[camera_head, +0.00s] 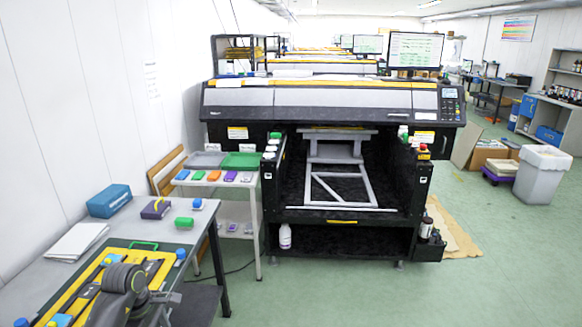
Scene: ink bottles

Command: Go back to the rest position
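My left arm comes in at the bottom left, over the near table (136,228). Its gripper (168,298) shows small and dark at the table's right edge; whether its fingers are open or shut is unclear. I see nothing clearly held in it. My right gripper is not in view. A yellow tray (62,307) lies under my arm, partly hidden by it. Small ink items stand on the table: a blue-capped one (197,204), a green one (183,222) and a blue one by the tray (181,253).
A blue box (109,201), a purple box (155,209) and white paper (75,242) lie on the table. A white cart (217,183) with coloured items stands behind. A large printer (330,97) fills the middle. Green floor (500,260) is open at the right.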

